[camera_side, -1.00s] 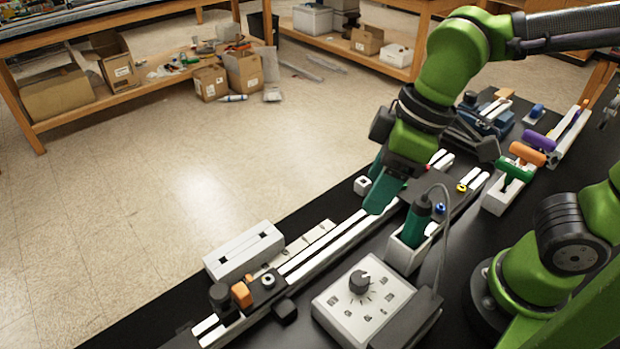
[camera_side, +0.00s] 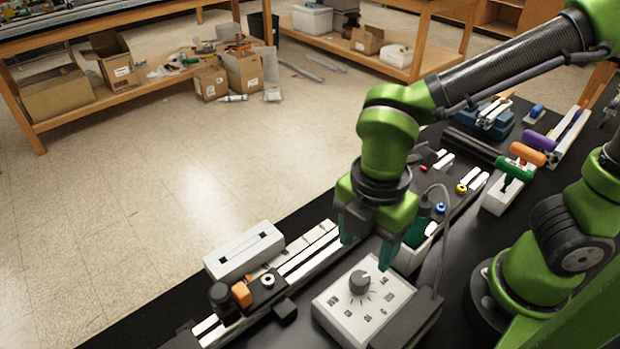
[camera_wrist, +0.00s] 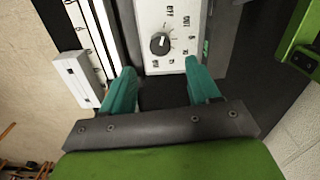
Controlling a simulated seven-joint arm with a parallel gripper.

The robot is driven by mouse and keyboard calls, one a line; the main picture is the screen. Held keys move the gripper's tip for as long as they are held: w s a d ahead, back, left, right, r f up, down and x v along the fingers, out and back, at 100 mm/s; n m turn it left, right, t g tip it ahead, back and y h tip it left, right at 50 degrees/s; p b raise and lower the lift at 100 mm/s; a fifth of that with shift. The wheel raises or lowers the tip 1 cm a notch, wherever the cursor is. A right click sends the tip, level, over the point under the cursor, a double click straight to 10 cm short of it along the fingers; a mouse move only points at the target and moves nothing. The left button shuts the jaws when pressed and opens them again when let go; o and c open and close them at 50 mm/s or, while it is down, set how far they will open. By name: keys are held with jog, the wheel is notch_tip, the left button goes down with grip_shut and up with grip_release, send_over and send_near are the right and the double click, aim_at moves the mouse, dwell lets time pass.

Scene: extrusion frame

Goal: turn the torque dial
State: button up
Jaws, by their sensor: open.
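The torque dial (camera_side: 360,283) is a dark round knob with a light pointer mark on a white box (camera_side: 340,312) with printed marks around it. It also shows in the wrist view (camera_wrist: 160,43), ahead of the fingertips and roughly centred between them. My gripper (camera_side: 366,252) has two teal fingers, spread apart and empty, pointing down above and just behind the dial box in the side view. In the wrist view the gripper (camera_wrist: 160,75) is open, with dark surface between the fingers. No finger touches the dial.
A teal screwdriver (camera_side: 418,225) with a cable stands in a white holder right beside my gripper. White rails (camera_side: 315,255) run along the left of the box, with an orange block (camera_side: 241,294) on them. Coloured T-handles (camera_side: 514,170) stand farther back at right.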

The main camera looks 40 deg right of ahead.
aim_at(360, 278)
notch_tip(360, 278, down, 9)
jog(key=shift+r, duration=0.1)
dwell(0.3)
jog(key=c, duration=1)
jog(key=shift+c, duration=0.2)
